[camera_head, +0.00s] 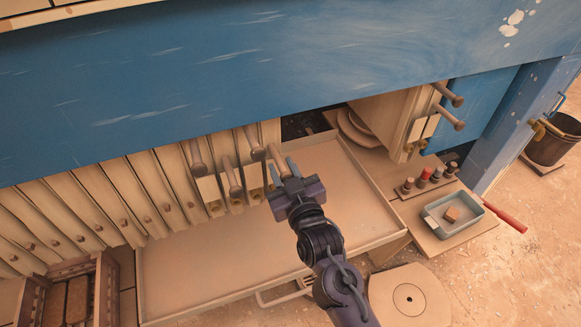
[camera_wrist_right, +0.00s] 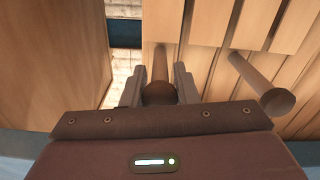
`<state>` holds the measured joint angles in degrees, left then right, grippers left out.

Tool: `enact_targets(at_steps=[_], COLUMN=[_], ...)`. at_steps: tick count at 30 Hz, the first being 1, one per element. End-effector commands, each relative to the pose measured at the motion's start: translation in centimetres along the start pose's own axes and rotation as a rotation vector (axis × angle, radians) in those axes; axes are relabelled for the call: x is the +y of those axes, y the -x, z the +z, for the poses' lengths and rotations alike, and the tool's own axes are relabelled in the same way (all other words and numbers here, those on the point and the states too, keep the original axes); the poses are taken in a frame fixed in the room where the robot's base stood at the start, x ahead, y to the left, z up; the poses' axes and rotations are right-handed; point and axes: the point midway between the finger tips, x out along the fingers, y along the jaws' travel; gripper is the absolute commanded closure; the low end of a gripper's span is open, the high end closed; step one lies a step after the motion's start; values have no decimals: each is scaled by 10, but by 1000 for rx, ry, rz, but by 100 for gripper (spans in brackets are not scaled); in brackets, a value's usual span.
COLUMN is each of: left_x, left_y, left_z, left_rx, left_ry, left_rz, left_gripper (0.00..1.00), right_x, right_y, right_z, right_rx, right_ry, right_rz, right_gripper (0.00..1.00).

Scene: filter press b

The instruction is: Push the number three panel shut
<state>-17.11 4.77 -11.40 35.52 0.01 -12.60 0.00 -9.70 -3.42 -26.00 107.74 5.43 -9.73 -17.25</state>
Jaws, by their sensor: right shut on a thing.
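My right gripper (camera_head: 284,174) is at the right end of a row of pale panels (camera_head: 178,178). Its jaws are shut on a round peg handle, which shows between the two fingers in the wrist view (camera_wrist_right: 160,88). The handle sticks out from the endmost panel of the row (camera_wrist_right: 184,60). Another peg (camera_wrist_right: 262,86) stands free to the right in the wrist view. I cannot read a number on any panel, so I cannot tell which is number three. My left gripper is not in view.
A gap separates the row from a pale block (camera_head: 402,112) with two pegs at the right. A wide tray (camera_head: 345,190) lies below. A blue beam (camera_head: 200,75) crosses above. A blue-grey tub (camera_head: 440,222), a bucket (camera_head: 553,142) and a round disc (camera_head: 388,300) are at the right.

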Motion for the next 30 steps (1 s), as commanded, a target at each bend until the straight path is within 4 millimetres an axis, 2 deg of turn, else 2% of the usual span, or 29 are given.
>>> enact_targets(at_steps=[1, 5, 6, 11, 20, 23, 30], left_x=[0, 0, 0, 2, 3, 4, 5], left_y=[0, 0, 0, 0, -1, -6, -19], left_z=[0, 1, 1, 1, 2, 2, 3], left_rx=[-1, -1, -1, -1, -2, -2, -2], left_ry=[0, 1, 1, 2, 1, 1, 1], left_rz=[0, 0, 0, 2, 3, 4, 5], left_gripper=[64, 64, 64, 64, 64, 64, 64], right_x=[-6, -6, -6, -4, -2, -2, -4], right_y=[0, 0, 0, 0, 2, 12, 54], right_z=[1, 1, 1, 0, 1, 3, 4], right_rx=[-1, -1, -1, -1, 0, -1, -2], right_ry=[-2, -2, -2, -2, -1, -1, -2], right_rz=[-13, -14, -14, -10, -5, -5, -8], right_gripper=[100, 100, 70, 52, 52, 52, 52])
